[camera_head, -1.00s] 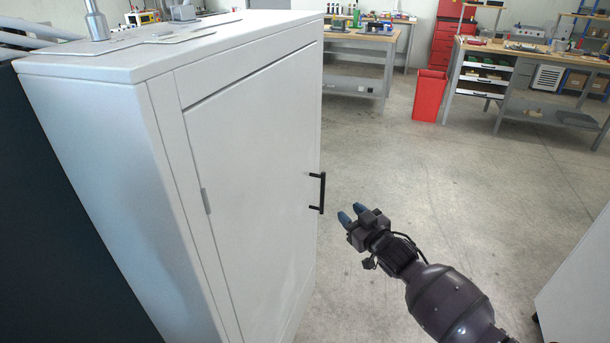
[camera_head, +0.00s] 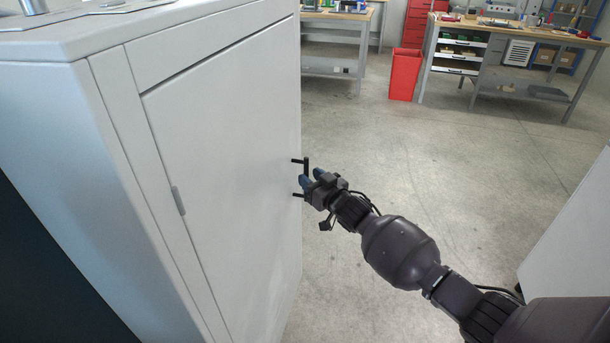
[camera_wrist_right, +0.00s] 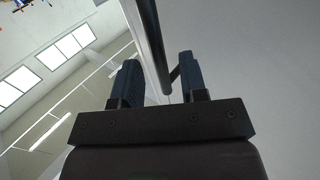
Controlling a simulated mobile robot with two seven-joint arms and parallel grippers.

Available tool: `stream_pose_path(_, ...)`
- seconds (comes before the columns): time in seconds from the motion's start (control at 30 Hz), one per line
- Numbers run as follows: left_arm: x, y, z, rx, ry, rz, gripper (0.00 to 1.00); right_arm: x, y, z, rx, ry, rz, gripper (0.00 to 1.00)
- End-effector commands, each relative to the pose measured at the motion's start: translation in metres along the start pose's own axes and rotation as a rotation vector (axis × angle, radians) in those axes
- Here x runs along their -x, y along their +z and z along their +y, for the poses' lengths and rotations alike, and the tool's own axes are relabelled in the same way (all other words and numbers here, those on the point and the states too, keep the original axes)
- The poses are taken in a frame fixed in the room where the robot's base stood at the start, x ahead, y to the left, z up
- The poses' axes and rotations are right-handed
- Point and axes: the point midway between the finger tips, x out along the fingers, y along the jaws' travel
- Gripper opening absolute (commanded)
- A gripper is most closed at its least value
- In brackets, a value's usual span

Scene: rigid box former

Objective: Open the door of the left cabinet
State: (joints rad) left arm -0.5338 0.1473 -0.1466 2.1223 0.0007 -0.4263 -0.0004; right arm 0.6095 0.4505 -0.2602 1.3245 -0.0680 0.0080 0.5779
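The white cabinet (camera_head: 105,120) stands at the left of the head view. Its door (camera_head: 230,140) is closed, with a hinge visible on the left side. The black bar handle (camera_head: 306,166) is upright near the door's right edge. My right gripper (camera_head: 311,178) is at the handle, and its fingers cover part of the bar. In the right wrist view, the handle bar (camera_wrist_right: 152,45) runs between the two blue fingers of the gripper (camera_wrist_right: 159,68). Gaps show beside the bar, so the fingers are open around it. My left gripper is not in view.
A white panel or cabinet side (camera_head: 575,245) stands at the right. The grey concrete floor (camera_head: 420,180) between is clear. A red bin (camera_head: 405,75) and a workbench (camera_head: 500,55) stand farther back.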

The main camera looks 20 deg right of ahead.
Motion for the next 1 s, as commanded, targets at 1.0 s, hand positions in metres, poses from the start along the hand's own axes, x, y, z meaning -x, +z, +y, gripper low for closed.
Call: stream_pose_path(1.0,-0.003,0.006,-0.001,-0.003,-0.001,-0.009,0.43,-0.026,0.0,0.0,0.0,0.0,0.0,0.0)
